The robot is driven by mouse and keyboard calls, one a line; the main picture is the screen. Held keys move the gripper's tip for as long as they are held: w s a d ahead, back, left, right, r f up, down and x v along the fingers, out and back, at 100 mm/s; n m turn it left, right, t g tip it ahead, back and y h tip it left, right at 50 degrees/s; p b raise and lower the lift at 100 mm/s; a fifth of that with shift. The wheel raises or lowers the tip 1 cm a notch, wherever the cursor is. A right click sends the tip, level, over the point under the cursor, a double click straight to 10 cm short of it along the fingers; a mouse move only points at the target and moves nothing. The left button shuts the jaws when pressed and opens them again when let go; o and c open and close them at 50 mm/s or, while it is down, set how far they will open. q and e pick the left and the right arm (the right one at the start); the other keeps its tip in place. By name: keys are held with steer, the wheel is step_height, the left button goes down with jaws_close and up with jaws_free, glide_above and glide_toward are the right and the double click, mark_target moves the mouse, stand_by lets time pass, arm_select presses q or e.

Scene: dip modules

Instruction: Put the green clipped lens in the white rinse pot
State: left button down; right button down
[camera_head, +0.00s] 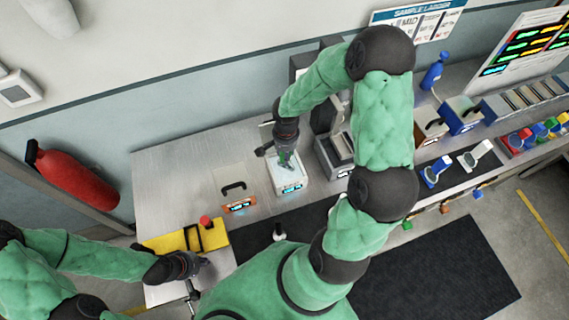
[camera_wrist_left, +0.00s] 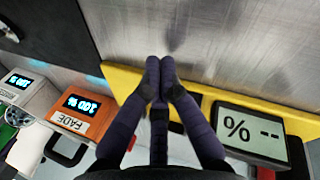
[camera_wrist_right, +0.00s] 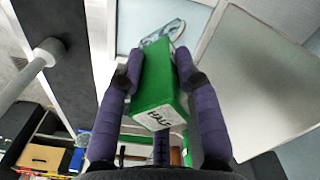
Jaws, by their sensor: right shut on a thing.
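The green clipped lens (camera_wrist_right: 158,85) is held between the fingers of my right gripper (camera_wrist_right: 155,62); its green clip block has a white label. A pale bluish lens part (camera_wrist_right: 165,35) shows beyond the block. In the head view my right gripper (camera_head: 284,150) points down over the white rinse pot (camera_head: 290,186), which has a lit display on its front. The green clip shows at the pot's opening; I cannot tell whether it touches the pot. My left gripper (camera_wrist_left: 160,65) has its fingertips together, empty, above the yellow-edged station (camera_wrist_left: 125,80).
An orange-fronted pot (camera_head: 238,205) with a black handle stands left of the white pot. A grey pot (camera_head: 335,155) with a raised lid stands to the right. Blue (camera_head: 435,172) and white (camera_head: 476,155) clipped lenses lie on the dark mat. A red-knobbed yellow station (camera_head: 160,243) is at the left.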

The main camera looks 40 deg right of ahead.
steer(key=shift+f, duration=2.4)
steer(key=shift+f+b, duration=0.2)
steer(key=shift+b, duration=0.25)
steer(key=c, duration=0.9)
jaws_free()
steer(key=shift+o, duration=0.2)
steer(key=shift+r, duration=0.1)
step_height(320, 180, up, 12)
steer(key=shift+r+p, duration=0.1)
steer(key=shift+p, duration=0.45)
